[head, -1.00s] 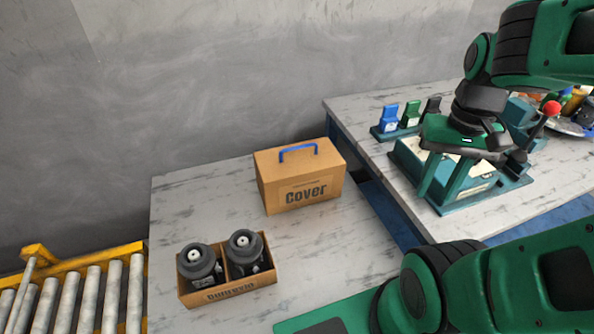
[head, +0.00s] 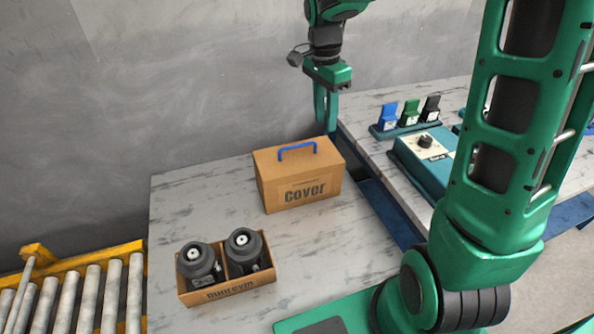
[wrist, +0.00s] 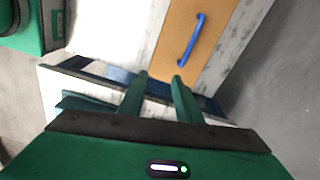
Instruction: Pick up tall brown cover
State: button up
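The tall brown cover (head: 299,178) is a closed cardboard-coloured box with a blue handle (head: 297,149) on top and "Cover" printed on its front. It stands upright on the marble-look table. In the wrist view its top (wrist: 178,55) and blue handle (wrist: 191,40) show beyond the fingertips. My gripper (head: 325,126) hangs above and to the right of the cover, apart from it. In the wrist view my gripper (wrist: 161,77) has its two green fingers apart with nothing between them.
A low brown box (head: 228,290) with two dark motor parts stands at the front left of the table (head: 330,255). A roller conveyor (head: 85,295) is at the left. A second table at right holds blue, green and black pieces and a teal device (head: 428,160).

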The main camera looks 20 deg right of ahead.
jog(key=m, duration=0.2)
send_over(298, 146)
jog(key=f, duration=0.1)
jog(key=shift+w+d+f+y, duration=0.15)
jog(key=shift+w+f+y, duration=0.15)
jog(key=shift+f+y, duration=0.1)
jog(key=shift+f, duration=0.3)
notch_tip(298, 146, down, 10)
jog(key=shift+r, duration=0.1)
jog(key=shift+c, duration=0.7)
grip_shut()
